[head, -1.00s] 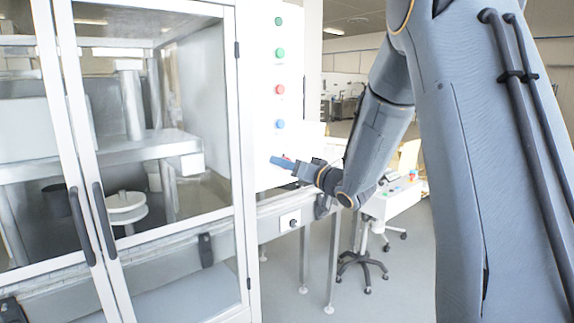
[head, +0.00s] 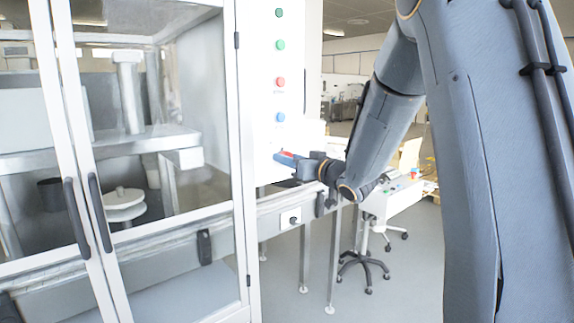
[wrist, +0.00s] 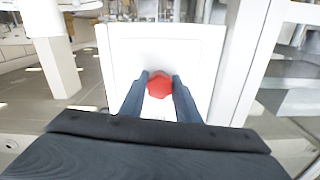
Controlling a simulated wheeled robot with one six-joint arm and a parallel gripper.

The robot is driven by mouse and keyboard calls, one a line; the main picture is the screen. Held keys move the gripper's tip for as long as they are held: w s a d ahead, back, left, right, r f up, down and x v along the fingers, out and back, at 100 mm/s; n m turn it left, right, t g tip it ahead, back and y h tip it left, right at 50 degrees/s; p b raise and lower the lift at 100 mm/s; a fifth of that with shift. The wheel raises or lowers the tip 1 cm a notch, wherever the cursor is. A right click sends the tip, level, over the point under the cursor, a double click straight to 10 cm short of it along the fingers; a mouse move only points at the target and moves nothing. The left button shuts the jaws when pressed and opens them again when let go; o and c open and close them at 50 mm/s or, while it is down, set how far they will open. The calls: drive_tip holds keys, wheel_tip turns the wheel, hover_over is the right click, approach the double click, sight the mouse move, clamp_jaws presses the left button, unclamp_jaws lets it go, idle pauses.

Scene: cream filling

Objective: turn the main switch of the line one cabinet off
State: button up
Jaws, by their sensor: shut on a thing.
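The line one cabinet (head: 262,175) is a tall white panel with a column of coloured buttons. The main switch shows as a red knob (wrist: 159,84) on a white panel face in the wrist view. My gripper (head: 284,157) is at the lower part of the cabinet front. In the wrist view its two blue-grey fingers (wrist: 159,92) lie on either side of the red knob and are shut on it. A bit of red also shows at the fingertips in the head view. The knob's turned position cannot be read.
Green (head: 280,45), red (head: 280,82) and blue (head: 280,117) buttons sit above my gripper. A glazed machine enclosure with door handles (head: 100,212) stands at the left. A small control box (head: 291,219) is below. A desk (head: 385,205) and stool (head: 364,262) stand behind my arm.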

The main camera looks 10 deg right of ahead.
drive_tip(key=n+b, duration=0.4)
drive_tip(key=n, duration=0.1)
drive_tip(key=shift+w+f+n+b, duration=0.1)
drive_tip(key=shift+n+b, duration=0.2)
drive_tip(key=shift+b, duration=0.05)
drive_tip(key=n+b, duration=0.4)
drive_tip(key=shift+n, duration=0.3)
drive_tip(key=o, duration=1)
drive_tip(key=shift+o, duration=0.2)
drive_tip(key=shift+d, duration=0.1)
drive_tip(key=b+v, duration=0.1)
drive_tip(key=v, duration=0.7)
